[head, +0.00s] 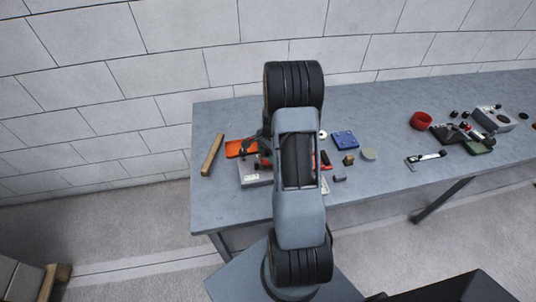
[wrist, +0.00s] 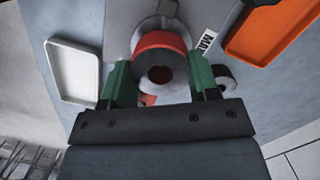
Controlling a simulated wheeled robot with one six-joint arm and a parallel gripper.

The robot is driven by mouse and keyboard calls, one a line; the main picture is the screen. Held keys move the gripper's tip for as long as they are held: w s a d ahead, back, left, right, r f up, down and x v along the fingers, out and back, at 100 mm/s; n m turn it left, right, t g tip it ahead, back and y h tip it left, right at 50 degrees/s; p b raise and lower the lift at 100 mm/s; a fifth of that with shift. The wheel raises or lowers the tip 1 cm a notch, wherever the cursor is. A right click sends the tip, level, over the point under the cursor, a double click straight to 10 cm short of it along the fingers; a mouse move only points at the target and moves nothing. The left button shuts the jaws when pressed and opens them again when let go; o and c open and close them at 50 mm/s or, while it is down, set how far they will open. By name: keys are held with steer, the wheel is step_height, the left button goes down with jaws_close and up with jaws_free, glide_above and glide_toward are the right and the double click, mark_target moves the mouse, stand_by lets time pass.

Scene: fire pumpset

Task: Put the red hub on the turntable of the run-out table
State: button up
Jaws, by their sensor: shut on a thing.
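The red hub (wrist: 160,42) is a round red piece with a dark bore, seen in the wrist view between the two green fingers of my gripper (wrist: 160,68). The gripper is shut on it. A pale grey round part (wrist: 152,24), apparently the turntable, lies just beyond the hub. It sits on a grey base with a partly hidden label (wrist: 207,40). I cannot tell whether hub and turntable touch. In the head view my arm hides most of the gripper and hub; part of the grey base (head: 255,180) shows beside it.
An orange tray (wrist: 275,30) and a white tray (wrist: 75,70) flank the work spot. The back of the bench is clear.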

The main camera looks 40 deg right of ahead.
steer(key=shift+f, duration=0.7)
steer(key=shift+f, duration=0.2)
steer(key=o, duration=1.4)
